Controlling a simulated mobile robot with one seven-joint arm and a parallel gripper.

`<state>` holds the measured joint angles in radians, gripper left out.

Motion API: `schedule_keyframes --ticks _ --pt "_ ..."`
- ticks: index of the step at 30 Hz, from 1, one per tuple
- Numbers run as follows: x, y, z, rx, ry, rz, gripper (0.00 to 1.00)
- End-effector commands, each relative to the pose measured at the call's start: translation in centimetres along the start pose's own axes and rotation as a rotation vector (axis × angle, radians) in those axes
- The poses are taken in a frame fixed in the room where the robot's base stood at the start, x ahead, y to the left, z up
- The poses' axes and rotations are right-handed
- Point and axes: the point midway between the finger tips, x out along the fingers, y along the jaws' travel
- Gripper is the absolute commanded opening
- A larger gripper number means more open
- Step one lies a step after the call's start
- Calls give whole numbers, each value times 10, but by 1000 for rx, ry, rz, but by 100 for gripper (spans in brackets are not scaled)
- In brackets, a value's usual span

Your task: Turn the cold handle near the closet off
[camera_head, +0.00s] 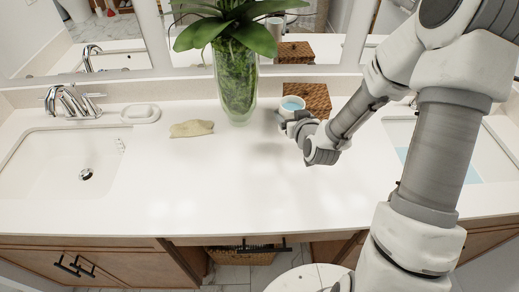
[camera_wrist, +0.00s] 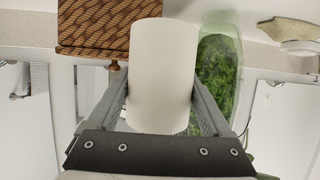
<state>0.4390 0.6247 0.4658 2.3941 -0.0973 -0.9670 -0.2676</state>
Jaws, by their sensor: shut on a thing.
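My gripper (camera_head: 297,122) is shut on a white cup (camera_head: 290,104) with light blue inside, in front of the woven box. In the wrist view the white cup (camera_wrist: 163,70) fills the space between the two fingers of my gripper (camera_wrist: 160,98). The left chrome faucet (camera_head: 70,100) with its handles stands behind the left sink (camera_head: 60,160). The right sink (camera_head: 486,158) shows light blue water and is partly covered by my arm. The faucet there is mostly hidden, so its handles cannot be told. No closet can be made out.
A glass vase (camera_head: 237,85) with a leafy plant stands left of the cup. A brown woven box (camera_head: 315,97) is behind it. A beige cloth (camera_head: 191,128) and a soap dish (camera_head: 140,113) lie further left. The front middle of the white counter (camera_head: 230,195) is clear. Mirrors line the back.

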Motion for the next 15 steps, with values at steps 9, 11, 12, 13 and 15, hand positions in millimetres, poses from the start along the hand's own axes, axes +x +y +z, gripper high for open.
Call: schedule_keyframes --ticks 9,11,12,13,15 --pt "8 -25 -25 -81 3 -185 9" --pt "9 -28 -28 -93 4 -214 9" --pt "9 -30 -29 -101 3 -234 9" --pt "9 -31 -30 -106 2 -248 9" --pt "9 -34 -32 -119 3 -280 9"
